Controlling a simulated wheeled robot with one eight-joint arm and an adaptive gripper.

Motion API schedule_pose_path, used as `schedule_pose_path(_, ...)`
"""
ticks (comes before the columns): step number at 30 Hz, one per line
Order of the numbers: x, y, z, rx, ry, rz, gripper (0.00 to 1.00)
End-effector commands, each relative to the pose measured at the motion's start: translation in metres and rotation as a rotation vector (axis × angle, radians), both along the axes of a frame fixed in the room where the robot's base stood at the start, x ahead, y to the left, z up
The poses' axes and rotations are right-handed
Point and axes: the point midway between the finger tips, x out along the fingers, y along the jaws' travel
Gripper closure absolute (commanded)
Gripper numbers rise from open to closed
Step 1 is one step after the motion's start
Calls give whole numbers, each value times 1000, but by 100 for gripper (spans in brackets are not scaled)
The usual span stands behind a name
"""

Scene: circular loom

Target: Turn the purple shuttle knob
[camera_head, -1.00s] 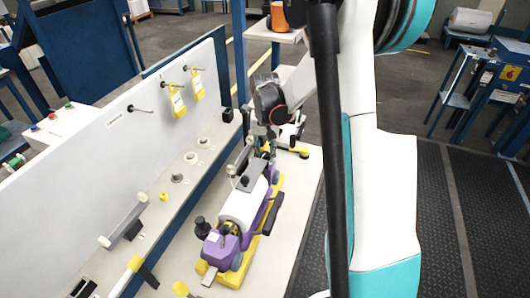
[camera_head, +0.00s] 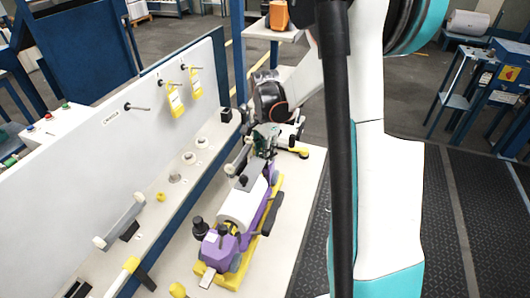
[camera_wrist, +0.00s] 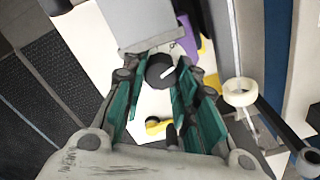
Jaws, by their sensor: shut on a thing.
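The purple shuttle (camera_head: 218,246) lies on a yellow base (camera_head: 268,218) on the pale bench, with a white roll (camera_head: 243,205) along its middle. My gripper (camera_head: 264,146) is at its far end and hides that end in the head view. In the wrist view, a dark round knob (camera_wrist: 160,71) with a white mark sits between the teal pads of my gripper (camera_wrist: 158,88). The fingers are shut on this knob. Part of the purple body (camera_wrist: 187,38) shows just beyond it.
A white panel (camera_head: 90,140) with yellow tags (camera_head: 175,103) on pegs stands left of the shuttle. A grey-handled part (camera_head: 122,220) and a yellow ring (camera_head: 160,197) are on the ledge. The bench right of the shuttle is bare.

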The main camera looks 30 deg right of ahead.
Motion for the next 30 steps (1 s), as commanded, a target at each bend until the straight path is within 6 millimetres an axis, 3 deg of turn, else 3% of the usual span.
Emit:
schedule_pose_path(13,-1,0,0,1,-1,-284,97)
schedule_pose_path(30,-1,0,0,1,-1,-352,97)
